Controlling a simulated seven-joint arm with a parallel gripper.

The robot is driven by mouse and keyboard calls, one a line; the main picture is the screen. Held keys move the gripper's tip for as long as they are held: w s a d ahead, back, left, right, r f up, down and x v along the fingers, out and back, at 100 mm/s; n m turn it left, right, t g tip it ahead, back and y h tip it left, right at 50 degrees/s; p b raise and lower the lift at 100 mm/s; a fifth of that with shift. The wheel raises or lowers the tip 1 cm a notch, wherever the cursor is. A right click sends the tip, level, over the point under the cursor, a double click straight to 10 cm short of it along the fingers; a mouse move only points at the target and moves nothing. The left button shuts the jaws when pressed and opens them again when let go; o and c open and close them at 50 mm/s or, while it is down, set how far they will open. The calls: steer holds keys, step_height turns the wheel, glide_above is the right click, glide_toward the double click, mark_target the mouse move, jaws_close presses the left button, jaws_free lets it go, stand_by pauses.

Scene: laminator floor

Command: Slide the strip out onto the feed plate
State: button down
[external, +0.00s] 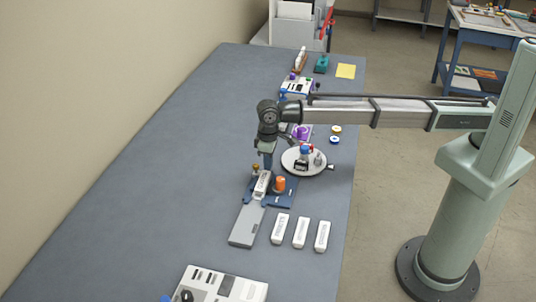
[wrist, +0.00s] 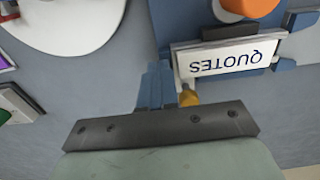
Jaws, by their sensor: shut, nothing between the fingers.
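The white strip, lettered QUOTES in the wrist view (wrist: 225,58), lies in a blue holder (wrist: 285,48). In the external view the strip (external: 262,184) sits in the holder (external: 285,203), behind the grey feed plate (external: 245,229), which looks bare. An orange knob (external: 279,184) stands right of the strip, and a brass knob (external: 255,168) is by its far end. My gripper (external: 267,165) is shut and empty, pointing down near the strip's far end. In the wrist view its blue fingers (wrist: 155,88) are beside the strip, close to the brass knob (wrist: 188,97); contact is unclear.
Three white labelled pieces (external: 300,232) lie right of the feed plate. A round white platter (external: 296,168) with small items stands behind the holder. A control panel (external: 222,286) is at the near edge. The table's left side (external: 150,190) is clear.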

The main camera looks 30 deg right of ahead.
mark_target(262, 181)
steer(key=shift+f, duration=0.3)
steer(key=shift+r, duration=0.25)
stand_by(0.4)
steer(key=shift+s+a, duration=0.1)
steer(key=shift+a, duration=0.05)
steer(key=shift+s+a, duration=0.75)
steer(key=shift+s, duration=0.05)
steer(key=shift+s+a, duration=0.15)
stand_by(0.4)
steer(key=shift+s+a, duration=0.8)
stand_by(0.4)
steer(key=shift+s+a, duration=0.8)
steer(key=shift+s+a, duration=0.15)
